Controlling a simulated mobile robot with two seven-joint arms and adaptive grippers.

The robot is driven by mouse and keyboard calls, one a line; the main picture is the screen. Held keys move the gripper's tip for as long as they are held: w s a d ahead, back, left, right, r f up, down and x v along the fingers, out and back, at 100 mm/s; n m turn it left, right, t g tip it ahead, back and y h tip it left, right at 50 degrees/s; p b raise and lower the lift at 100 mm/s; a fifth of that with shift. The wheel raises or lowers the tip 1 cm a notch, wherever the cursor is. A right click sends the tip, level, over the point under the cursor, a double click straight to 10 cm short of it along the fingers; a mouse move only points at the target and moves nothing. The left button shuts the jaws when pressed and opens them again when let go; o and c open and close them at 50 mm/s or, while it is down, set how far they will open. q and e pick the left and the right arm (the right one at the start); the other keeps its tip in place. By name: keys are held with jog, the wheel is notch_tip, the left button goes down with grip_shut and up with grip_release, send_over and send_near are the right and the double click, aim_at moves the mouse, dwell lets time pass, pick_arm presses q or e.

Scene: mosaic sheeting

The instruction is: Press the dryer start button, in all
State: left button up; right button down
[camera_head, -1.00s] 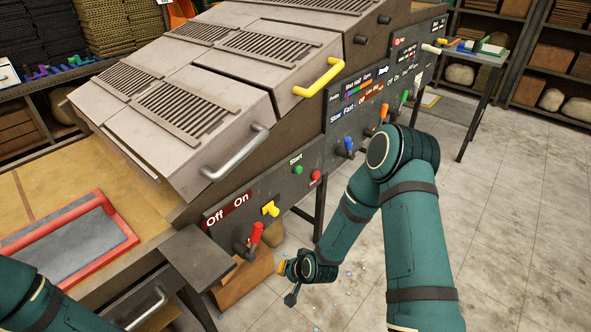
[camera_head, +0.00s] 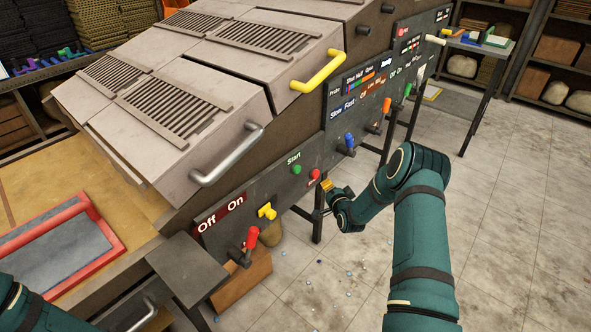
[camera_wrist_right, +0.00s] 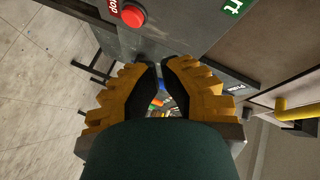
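The dryer start button is the small green button (camera_head: 297,169) under the white "Start" label on the grey side panel. A red button (camera_head: 314,174) sits just right of it; it is large at the top of the right wrist view (camera_wrist_right: 133,15). That view shows the end of the green Start label (camera_wrist_right: 233,5), but the green button is out of frame. My right gripper (camera_head: 328,187) is beside the panel, right of and below the red button, apart from both. Its fingertips (camera_wrist_right: 161,66) are close together with a narrow gap, holding nothing. My left gripper is out of view.
A red-handled lever (camera_head: 251,238) and a yellow knob (camera_head: 267,211) project from the panel at left. Blue (camera_head: 349,141), orange (camera_head: 386,106) and green levers stand farther along. A silver handle (camera_head: 229,155) juts above.

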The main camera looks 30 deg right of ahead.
aim_at(297, 170)
jog(key=shift+d, duration=0.1)
dwell(0.3)
jog(key=w+a+b, duration=0.2)
jog(key=w+a, duration=0.1)
jog(key=w, duration=0.5)
jog(key=shift+a, duration=0.2)
jog(key=shift+w, duration=0.1)
jog(key=c, duration=1.7)
grip_release()
grip_shut()
